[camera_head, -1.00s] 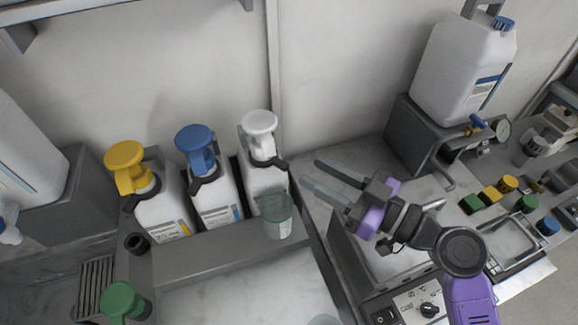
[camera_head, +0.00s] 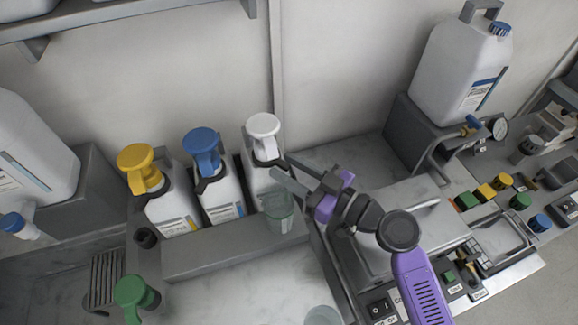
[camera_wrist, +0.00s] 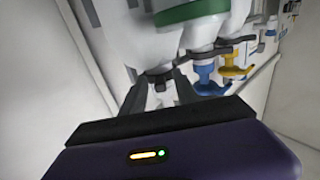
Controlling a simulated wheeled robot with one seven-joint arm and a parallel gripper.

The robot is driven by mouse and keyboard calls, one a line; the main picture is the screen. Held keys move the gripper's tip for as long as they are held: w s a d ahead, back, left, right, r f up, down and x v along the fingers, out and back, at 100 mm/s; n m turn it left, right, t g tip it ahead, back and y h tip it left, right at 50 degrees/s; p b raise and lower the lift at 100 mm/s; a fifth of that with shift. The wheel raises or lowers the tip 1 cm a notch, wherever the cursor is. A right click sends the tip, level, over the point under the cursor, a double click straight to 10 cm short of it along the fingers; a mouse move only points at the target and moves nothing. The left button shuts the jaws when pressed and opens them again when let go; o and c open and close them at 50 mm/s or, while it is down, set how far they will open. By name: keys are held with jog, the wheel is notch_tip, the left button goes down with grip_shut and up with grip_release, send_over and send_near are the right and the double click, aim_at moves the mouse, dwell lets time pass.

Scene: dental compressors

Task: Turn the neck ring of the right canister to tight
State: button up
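The right canister (camera_head: 262,182) is a white bottle with a white pump head (camera_head: 263,125), at the right end of a row of three in a grey rack. Its dark neck ring (camera_head: 270,162) shows below the pump head, partly hidden. My gripper (camera_head: 280,167) is at this neck, its two fingers apart. In the wrist view, which looks upside down, the canister (camera_wrist: 150,45) is above and the neck ring (camera_wrist: 158,79) lies between the spread fingers (camera_wrist: 158,92). I cannot tell whether the fingers touch the ring.
A clear greenish cup (camera_head: 279,212) stands in front of the right canister, close below my gripper. The blue-headed canister (camera_head: 220,195) and yellow-headed canister (camera_head: 172,212) stand to the left. A big white jug (camera_head: 460,70) is at the right back. The counter (camera_head: 240,290) in front is largely clear.

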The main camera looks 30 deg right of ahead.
aim_at(262, 166)
grip_shut()
